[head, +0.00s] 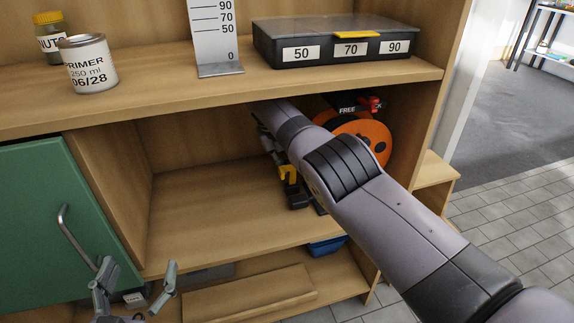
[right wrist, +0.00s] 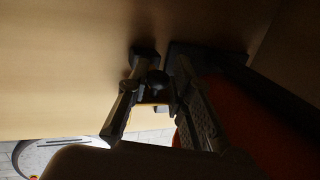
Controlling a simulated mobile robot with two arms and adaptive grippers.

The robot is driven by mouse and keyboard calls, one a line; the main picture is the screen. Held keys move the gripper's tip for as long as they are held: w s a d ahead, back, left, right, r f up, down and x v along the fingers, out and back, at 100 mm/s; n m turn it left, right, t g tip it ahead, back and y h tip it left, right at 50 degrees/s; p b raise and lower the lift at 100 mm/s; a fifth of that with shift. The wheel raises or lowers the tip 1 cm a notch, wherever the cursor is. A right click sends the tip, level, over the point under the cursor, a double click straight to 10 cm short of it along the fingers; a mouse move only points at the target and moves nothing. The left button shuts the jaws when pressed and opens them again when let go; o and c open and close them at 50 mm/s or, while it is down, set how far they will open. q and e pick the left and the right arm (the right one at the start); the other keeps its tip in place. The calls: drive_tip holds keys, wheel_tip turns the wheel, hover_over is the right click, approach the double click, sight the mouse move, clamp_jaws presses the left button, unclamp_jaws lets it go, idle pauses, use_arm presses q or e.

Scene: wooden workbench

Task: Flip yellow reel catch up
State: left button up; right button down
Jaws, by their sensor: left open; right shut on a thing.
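The yellow reel catch (head: 288,173) shows inside the middle shelf bay in the head view, left of the orange reel (head: 364,138). My right arm crosses in front of the reel and hides part of it. In the right wrist view my right gripper (right wrist: 160,62) is closed in on a dark part, with a small yellowish patch between the fingers; the view is too dark to show the catch's tilt clearly. The reel shows as a dark red curve (right wrist: 245,115) at the right there. My left gripper (head: 133,284) is open and empty in front of the lower shelf.
A dark plate lettered FREE with a red catch (head: 371,104) is above the reel. The upper shelf (head: 220,84) holds a primer tin (head: 88,65), a jar (head: 49,36), a height gauge (head: 216,40) and a black case (head: 320,50). A green door (head: 60,215) is at the left.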

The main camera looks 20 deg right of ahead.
drive_tip(key=shift+a, duration=0.4)
drive_tip(key=c, duration=1.5)
unclamp_jaws()
drive_tip(key=shift+w, duration=0.1)
drive_tip(key=shift+r, duration=0.3)
drive_tip(key=s+a, duration=0.1)
drive_tip(key=a, duration=0.3)
drive_tip(key=s+a+r, duration=0.1)
drive_tip(key=a, duration=0.3)
drive_tip(key=s+a+r, duration=0.1)
drive_tip(key=a, duration=0.3)
drive_tip(key=shift+a, duration=0.3)
